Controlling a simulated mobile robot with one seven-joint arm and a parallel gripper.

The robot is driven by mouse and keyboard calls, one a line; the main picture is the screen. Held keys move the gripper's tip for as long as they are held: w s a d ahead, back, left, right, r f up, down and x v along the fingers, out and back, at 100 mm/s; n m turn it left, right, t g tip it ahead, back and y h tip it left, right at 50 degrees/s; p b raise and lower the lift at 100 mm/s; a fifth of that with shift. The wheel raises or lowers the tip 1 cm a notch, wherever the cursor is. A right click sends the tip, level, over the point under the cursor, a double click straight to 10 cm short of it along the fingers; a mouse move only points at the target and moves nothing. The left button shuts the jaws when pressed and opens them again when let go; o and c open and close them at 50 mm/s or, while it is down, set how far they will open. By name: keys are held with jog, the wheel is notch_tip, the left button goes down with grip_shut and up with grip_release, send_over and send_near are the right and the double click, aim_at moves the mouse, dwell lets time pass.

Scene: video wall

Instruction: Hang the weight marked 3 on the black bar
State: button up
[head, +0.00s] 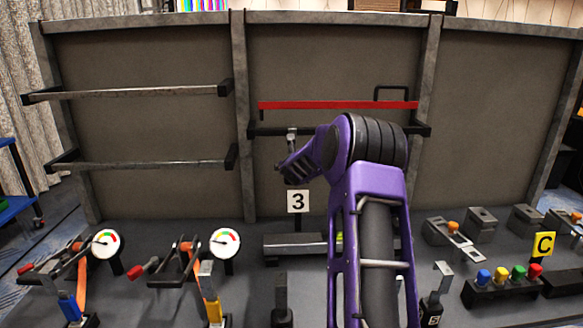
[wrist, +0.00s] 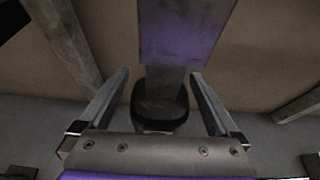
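The black bar (head: 420,130) runs across the middle panel just under a red bar (head: 335,105). A grey hook-topped piece (head: 291,136) stands at the bar's left part, apparently on it. It looks like the top of a weight, but no number on it is readable. My gripper (head: 288,170) is just below it, partly hidden by my wrist. In the wrist view my gripper (wrist: 160,73) is open, its fingers apart on both sides of a grey stem (wrist: 164,82) with a dark rounded block (wrist: 160,106). Gaps show between fingers and stem.
Metal bars (head: 140,92) cross the left panel. Gauges (head: 225,243), levers, a weight at the front right (head: 433,305) and coloured buttons (head: 501,275) crowd the table. The right panel (head: 495,120) is bare.

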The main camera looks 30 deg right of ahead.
jog(key=shift+s+f, duration=0.1)
jog(key=shift+f, duration=0.15)
jog(key=b+v, duration=0.2)
jog(key=v, duration=1.5)
jog(key=shift+r+b, duration=0.3)
jog(key=shift+r, duration=0.05)
jog(key=shift+s+r, duration=0.1)
